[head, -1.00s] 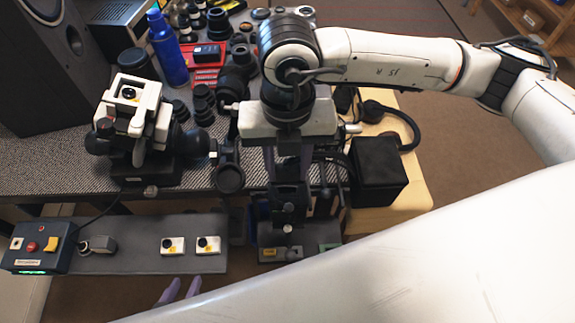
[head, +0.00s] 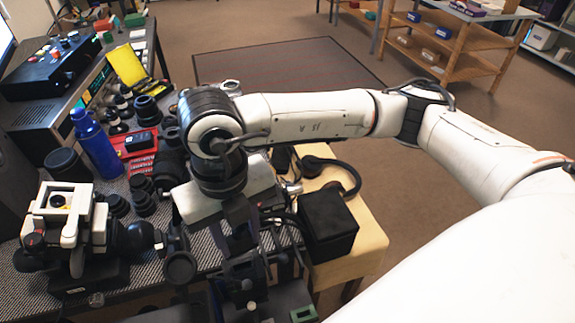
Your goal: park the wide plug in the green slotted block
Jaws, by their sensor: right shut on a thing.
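My right gripper (head: 240,232) points down over the front edge of the bench, below its white and black wrist. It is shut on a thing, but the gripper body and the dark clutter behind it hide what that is. I cannot make out the wide plug. A small green piece (head: 303,313), which may be the green slotted block, shows at the bottom edge, below and right of the right gripper. Any slot in it is too small to tell.
A black box (head: 328,228) stands on a pale wooden surface (head: 365,243) just right of the right gripper. A white and black device (head: 70,222), a blue bottle (head: 97,145) and several dark lens parts crowd the bench at left. Open floor lies beyond.

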